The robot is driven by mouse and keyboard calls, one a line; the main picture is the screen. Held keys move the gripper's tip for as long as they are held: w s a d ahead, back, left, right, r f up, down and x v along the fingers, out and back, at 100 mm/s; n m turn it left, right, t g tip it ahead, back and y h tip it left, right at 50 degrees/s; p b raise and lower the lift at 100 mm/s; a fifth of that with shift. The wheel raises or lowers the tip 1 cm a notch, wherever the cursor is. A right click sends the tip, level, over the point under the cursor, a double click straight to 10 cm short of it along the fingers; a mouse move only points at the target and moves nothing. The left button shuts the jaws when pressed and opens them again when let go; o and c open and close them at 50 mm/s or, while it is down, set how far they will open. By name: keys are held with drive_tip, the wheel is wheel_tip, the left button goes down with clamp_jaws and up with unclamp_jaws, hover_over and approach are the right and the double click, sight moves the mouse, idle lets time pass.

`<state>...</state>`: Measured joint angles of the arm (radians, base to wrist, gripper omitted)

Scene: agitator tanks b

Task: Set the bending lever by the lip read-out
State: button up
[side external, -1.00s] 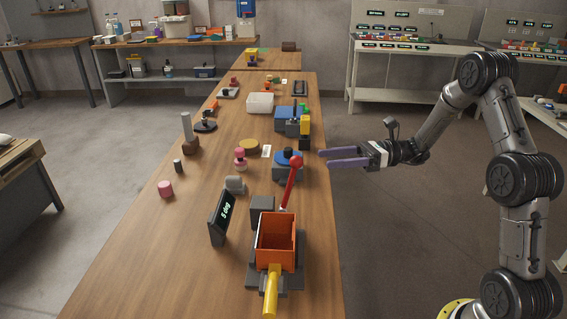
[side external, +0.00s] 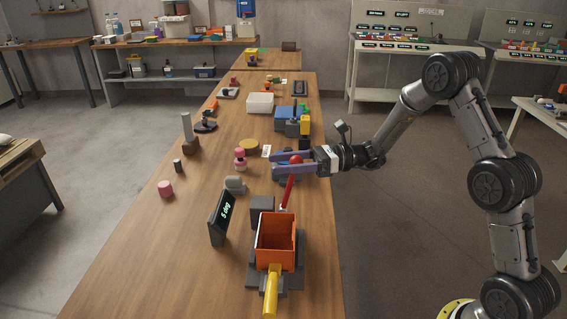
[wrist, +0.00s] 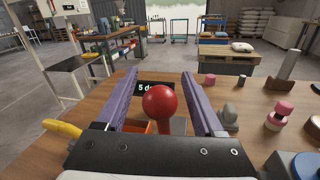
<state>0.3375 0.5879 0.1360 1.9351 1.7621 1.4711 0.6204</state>
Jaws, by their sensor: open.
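The red bending lever (side external: 289,187) rises from beside an orange box (side external: 275,243) and leans away from the camera, ending in a red ball knob. My gripper (side external: 274,163) is open, its two purple fingers around the knob region in the side view. In the wrist view the red knob (wrist: 160,102) lies between the two fingers, with clear gaps on both sides; I cannot tell its exact depth. The tilted black read-out (side external: 222,215) shows "5 deg"; in the wrist view the read-out (wrist: 146,88) is partly hidden behind the knob.
A yellow handle (side external: 271,290) sticks out from the orange box toward the camera. Pink, grey and dark small items stand on the left half of the bench (side external: 130,265). The bench's near left is clear.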

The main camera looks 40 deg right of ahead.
clamp_jaws()
idle(1.4)
